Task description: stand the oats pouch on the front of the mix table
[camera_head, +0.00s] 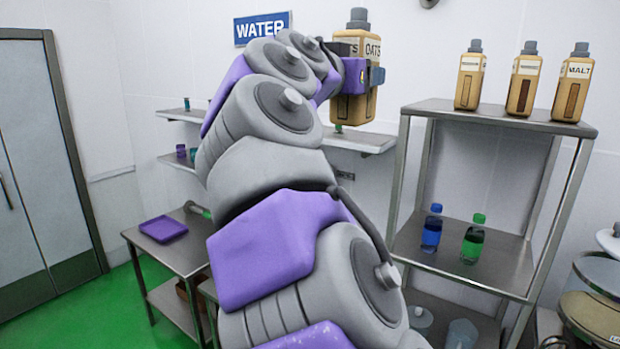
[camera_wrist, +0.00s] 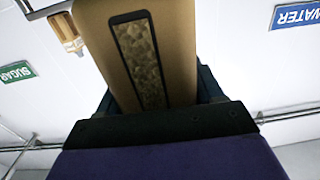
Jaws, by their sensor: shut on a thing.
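The oats pouch (camera_head: 356,100) is tan with a grey cap and the word OATS on its label. It is upright and held up in the air in front of the back wall. My gripper (camera_head: 357,76) is shut on it from the left side. In the wrist view the pouch (camera_wrist: 146,60) fills the middle, with its dark window strip showing, and my gripper (camera_wrist: 160,110) spans below it. A steel table (camera_head: 185,255) stands at the lower left; I cannot tell whether it is the mix table. My arm hides part of it.
A steel rack (camera_head: 500,112) at right bears several tan pouches on top, including one marked MALT (camera_head: 575,85). Its middle shelf holds a blue bottle (camera_head: 432,230) and a green bottle (camera_head: 474,240). A purple tray (camera_head: 163,229) lies on the left table. Wall shelves (camera_head: 360,141) run behind my arm.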

